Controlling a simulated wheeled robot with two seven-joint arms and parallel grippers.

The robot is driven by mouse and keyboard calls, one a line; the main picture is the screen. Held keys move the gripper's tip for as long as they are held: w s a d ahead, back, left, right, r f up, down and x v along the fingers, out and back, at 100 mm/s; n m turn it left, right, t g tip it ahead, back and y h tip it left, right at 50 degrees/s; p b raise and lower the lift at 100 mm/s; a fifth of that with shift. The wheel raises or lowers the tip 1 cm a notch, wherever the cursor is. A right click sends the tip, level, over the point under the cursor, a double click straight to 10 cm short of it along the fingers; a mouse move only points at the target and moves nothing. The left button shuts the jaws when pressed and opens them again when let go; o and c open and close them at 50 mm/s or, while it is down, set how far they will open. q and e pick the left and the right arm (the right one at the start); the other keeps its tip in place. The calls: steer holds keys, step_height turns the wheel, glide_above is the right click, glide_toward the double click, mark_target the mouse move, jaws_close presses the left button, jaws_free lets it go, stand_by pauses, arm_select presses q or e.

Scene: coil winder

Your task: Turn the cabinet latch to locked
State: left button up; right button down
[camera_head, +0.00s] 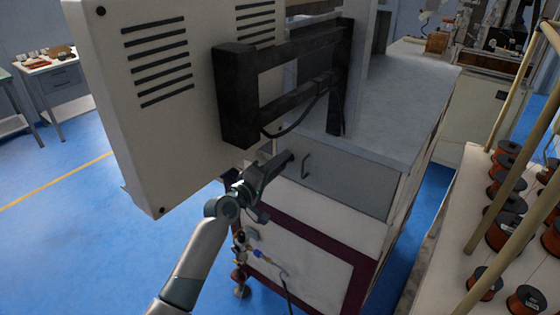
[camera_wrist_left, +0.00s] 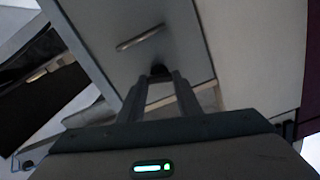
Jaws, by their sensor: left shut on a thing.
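The cabinet (camera_head: 340,180) is a light grey cupboard with a grey front panel, and a thin bar handle (camera_head: 305,168) stands on that panel. My left gripper (camera_head: 288,159) comes in from the lower left and reaches the panel just left of the bar handle. In the left wrist view the gripper's two fingers (camera_wrist_left: 160,78) close around a small dark piece, which appears to be the latch (camera_wrist_left: 160,70), at the panel's edge. The bar handle (camera_wrist_left: 140,37) is just beyond the fingertips, apart from them. The latch is mostly hidden by the fingers, and its angle cannot be read.
A large vented white box (camera_head: 150,90) on a black bracket (camera_head: 290,75) hangs above my left arm. Pipe fittings (camera_head: 240,250) stick out below the gripper. A rack with orange-brown spools (camera_head: 505,230) stands at the right. Blue floor (camera_head: 60,220) is open at the left.

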arm_select(q)
steer(key=shift+n+p, duration=0.55)
steer(key=shift+n, duration=1.05)
steer(key=shift+f, duration=0.1)
steer(key=o, duration=1)
steer(key=shift+o, duration=0.2)
steer(key=shift+s+a, duration=0.1)
steer(key=b+v, duration=0.3)
steer(key=v, duration=1.4)
